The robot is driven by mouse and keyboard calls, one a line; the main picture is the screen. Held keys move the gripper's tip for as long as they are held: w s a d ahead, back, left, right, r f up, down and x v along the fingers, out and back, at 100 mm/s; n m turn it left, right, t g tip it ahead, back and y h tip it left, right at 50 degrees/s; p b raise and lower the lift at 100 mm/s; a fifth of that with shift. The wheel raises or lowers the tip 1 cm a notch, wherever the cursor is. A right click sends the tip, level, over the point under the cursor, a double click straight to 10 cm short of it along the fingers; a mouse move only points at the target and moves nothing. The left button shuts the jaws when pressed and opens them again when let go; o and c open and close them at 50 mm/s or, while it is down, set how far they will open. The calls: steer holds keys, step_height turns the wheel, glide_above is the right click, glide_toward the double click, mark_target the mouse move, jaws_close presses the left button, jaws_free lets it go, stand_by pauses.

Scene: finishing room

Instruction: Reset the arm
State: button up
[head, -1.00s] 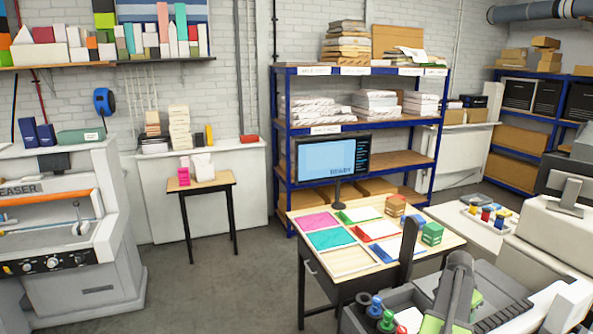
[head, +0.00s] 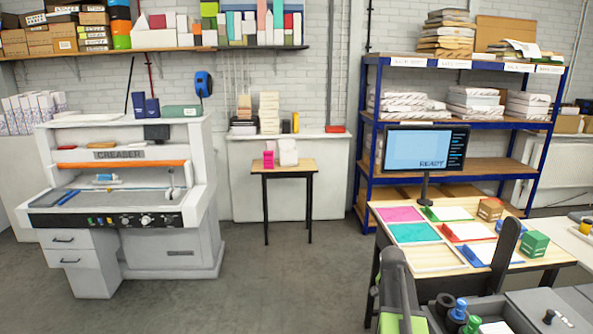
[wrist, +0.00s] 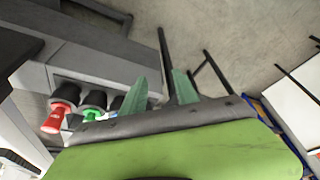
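My gripper (wrist: 160,88) shows in the wrist view as two pale green fingers standing apart, with nothing between them. It points out over the bare grey floor. Past the green and grey body of the gripper, the wrist view shows a grey holder (wrist: 75,52) with a red-topped piece (wrist: 58,119) and a green-topped piece (wrist: 93,113) to the left of the fingers. In the head view my arm (head: 395,285) rises at the lower right, in front of the work table. The fingers cannot be made out there.
The work table (head: 455,265) with coloured sheets, small boxes and a monitor (head: 425,150) stands right of centre. A creaser machine (head: 125,195) stands left. A small table (head: 285,168) is at the back wall, beside a blue shelf rack (head: 450,125). The floor (head: 290,280) between is clear.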

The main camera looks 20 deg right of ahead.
steer(key=w+a+f+n+y+b, duration=0.1)
steer(key=a+f+n+b, duration=0.15)
steer(key=a, duration=0.75)
steer(key=w+a+f+n+b, duration=0.1)
steer(key=a+f+n, duration=0.15)
steer(key=a, duration=0.75)
steer(key=w+a+f+n+y+b, duration=0.1)
steer(key=w+a+f+n+b, duration=0.15)
steer(key=a, duration=0.65)
steer(key=s+a+f+n+g+y, duration=0.1)
steer(key=s+a+f+n, duration=0.1)
steer(key=s+a+n, duration=0.3)
steer(key=s+a+b, duration=0.1)
steer(key=s+a, duration=0.3)
steer(key=a, duration=0.2)
steer(key=shift+s+a+n+g+y, duration=0.15)
steer(key=shift+a+n+g+y, duration=0.15)
steer(key=shift+n, duration=0.05)
steer(key=shift+d+f, duration=0.1)
steer(key=shift+d, duration=0.05)
